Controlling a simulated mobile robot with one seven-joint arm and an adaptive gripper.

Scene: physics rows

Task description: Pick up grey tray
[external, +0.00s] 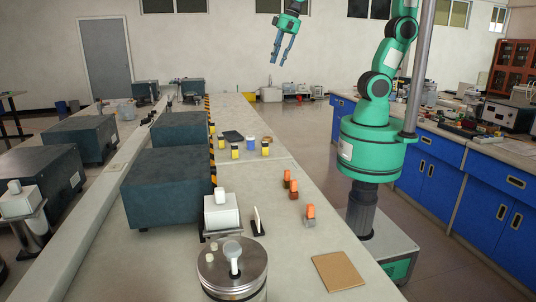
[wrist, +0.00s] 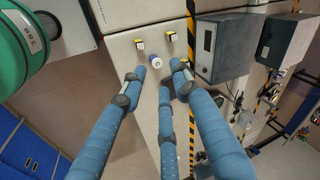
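A small flat dark-grey piece, which looks like the grey tray (external: 232,136), lies on the long bench among small yellow-and-black items in the external view. In the wrist view a dark patch behind the fingers may be part of it, but I cannot tell. My gripper (external: 278,62) hangs in the air above the bench, well apart from the tray, with its fingers pointing down. In the wrist view my gripper (wrist: 160,77) has its blue fingers spread, with nothing held between them.
Yellow-and-black items (external: 235,152) and a blue-and-white cylinder (external: 250,142) stand close to the tray. Large dark boxes (external: 165,185) line the bench's left side. A metal canister (external: 210,268) and brown square (external: 338,271) are at the near end. The bench's far part is mostly clear.

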